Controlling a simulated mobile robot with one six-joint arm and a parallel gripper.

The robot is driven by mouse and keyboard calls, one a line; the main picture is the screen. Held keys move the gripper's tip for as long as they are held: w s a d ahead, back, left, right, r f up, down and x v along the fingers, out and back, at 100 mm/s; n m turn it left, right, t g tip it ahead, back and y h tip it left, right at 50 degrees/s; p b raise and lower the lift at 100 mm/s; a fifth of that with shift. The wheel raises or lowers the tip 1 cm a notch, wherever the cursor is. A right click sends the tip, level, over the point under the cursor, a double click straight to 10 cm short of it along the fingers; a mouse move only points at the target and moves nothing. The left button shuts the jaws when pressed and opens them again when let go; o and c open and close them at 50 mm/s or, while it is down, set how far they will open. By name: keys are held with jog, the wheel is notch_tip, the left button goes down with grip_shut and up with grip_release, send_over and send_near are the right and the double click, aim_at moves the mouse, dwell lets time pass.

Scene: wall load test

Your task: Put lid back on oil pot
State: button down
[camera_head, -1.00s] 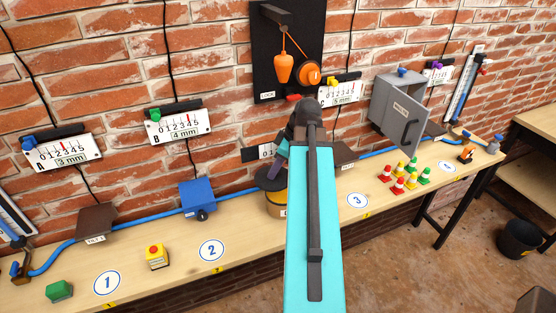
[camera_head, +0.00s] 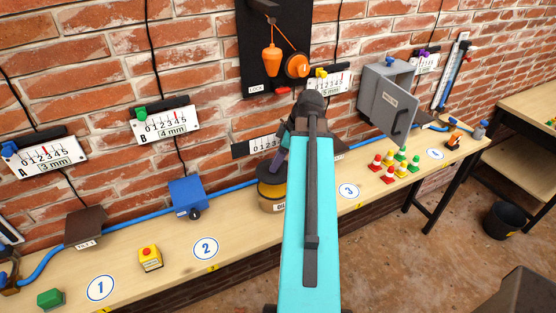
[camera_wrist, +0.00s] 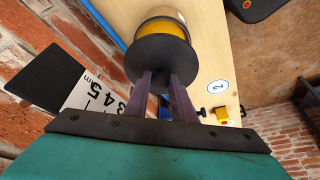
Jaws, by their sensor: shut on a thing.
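The oil pot (camera_head: 272,204) stands on the bench against the brick wall, partly hidden behind my arm. It has a yellow band, which also shows in the wrist view (camera_wrist: 163,28). The dark round lid (camera_wrist: 160,62) is at the pot's top and covers its opening in the wrist view. I cannot tell whether it is fully seated or slightly above the rim. My gripper (camera_wrist: 163,80) is shut on the lid, its two purple fingers at the lid's near face. The grip point itself is hidden. In the head view my gripper (camera_head: 278,165) is mostly hidden by my arm.
A blue box (camera_head: 188,196) with a blue hose stands left of the pot. Small coloured cones (camera_head: 396,166) and a grey open cabinet (camera_head: 386,100) are to the right. A white gauge card (camera_wrist: 95,97) hangs on the wall near my gripper.

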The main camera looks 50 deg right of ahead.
aim_at(278, 170)
jog(key=shift+f+b, duration=1.7)
jog(key=shift+f, duration=1.25)
jog(key=shift+f, duration=0.2)
dwell(0.7)
dwell(0.3)
jog(key=c, duration=0.9)
grip_release()
jog(key=shift+w, duration=0.1)
jog(key=shift+c, duration=0.2)
jog(key=shift+r, duration=0.2)
jog(key=shift+w+r+p, duration=0.1)
jog(key=shift+r+p, duration=1.85)
jog(key=shift+r, duration=1.45)
jog(key=shift+f, duration=0.1)
grip_shut()
